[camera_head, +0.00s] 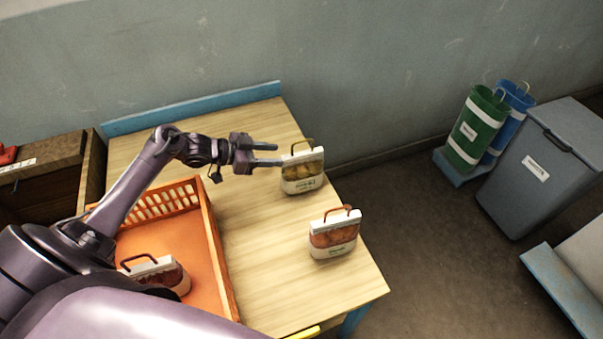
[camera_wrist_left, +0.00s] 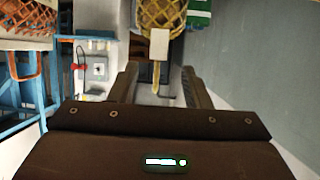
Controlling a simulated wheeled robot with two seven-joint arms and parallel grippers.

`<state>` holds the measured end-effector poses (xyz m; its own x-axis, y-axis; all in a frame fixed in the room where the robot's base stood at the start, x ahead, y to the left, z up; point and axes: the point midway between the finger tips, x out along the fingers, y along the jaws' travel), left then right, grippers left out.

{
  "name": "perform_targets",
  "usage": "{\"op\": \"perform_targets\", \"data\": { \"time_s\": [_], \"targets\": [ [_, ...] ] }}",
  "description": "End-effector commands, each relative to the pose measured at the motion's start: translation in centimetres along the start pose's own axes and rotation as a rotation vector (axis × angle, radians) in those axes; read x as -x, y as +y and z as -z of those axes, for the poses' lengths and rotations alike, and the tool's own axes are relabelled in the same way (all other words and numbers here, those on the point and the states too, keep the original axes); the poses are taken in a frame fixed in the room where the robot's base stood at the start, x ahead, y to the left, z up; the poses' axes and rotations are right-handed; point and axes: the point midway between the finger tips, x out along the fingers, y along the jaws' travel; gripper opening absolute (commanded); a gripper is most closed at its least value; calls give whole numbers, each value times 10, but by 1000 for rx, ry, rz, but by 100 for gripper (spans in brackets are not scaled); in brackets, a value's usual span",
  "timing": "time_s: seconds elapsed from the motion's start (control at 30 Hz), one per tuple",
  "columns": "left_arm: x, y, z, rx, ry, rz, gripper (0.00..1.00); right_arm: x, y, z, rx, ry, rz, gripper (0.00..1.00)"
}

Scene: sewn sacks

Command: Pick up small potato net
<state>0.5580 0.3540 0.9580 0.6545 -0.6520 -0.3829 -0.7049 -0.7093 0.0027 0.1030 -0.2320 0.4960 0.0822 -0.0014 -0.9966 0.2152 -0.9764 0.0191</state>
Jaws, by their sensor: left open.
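The small potato net (camera_head: 302,178) stands upright near the table's far right part, with yellowish contents, a white header and a brown loop handle. My left gripper (camera_head: 279,154) is open and empty just left of its top, its fingers pointing towards the handle. In the left wrist view the yellow net (camera_wrist_left: 160,14) shows at the top, upside down, and its white header and handle line up between the open fingers (camera_wrist_left: 159,70). I cannot tell whether the fingers touch it. My right gripper is not in view.
A similar pack with orange contents (camera_head: 334,238) stands nearer on the table (camera_head: 262,228). An orange crate (camera_head: 216,255) at left holds a pack with dark red contents (camera_head: 170,276). Green (camera_head: 474,130) and grey bins (camera_head: 540,165) stand on the floor at right. A wall runs behind.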

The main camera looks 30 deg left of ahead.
Motion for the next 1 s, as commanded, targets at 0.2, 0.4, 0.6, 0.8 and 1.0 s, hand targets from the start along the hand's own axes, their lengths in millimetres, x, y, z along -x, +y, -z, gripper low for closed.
{"op": "perform_targets", "data": {
  "time_s": [0.2, 0.4, 0.6, 0.8, 1.0],
  "targets": [
    [-27, 0, -3, -1, 3, -1, 44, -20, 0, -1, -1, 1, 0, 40],
    [-56, 1, -6, -1, 4, -1, 44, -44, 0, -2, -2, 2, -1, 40],
    [-72, 0, -3, -1, 0, 0, 44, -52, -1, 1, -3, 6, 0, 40],
    [-72, 1, -2, 0, -1, 0, 44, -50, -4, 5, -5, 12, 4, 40],
    [-71, 1, -2, -1, -1, 0, 20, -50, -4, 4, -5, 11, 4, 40]
  ]
}}
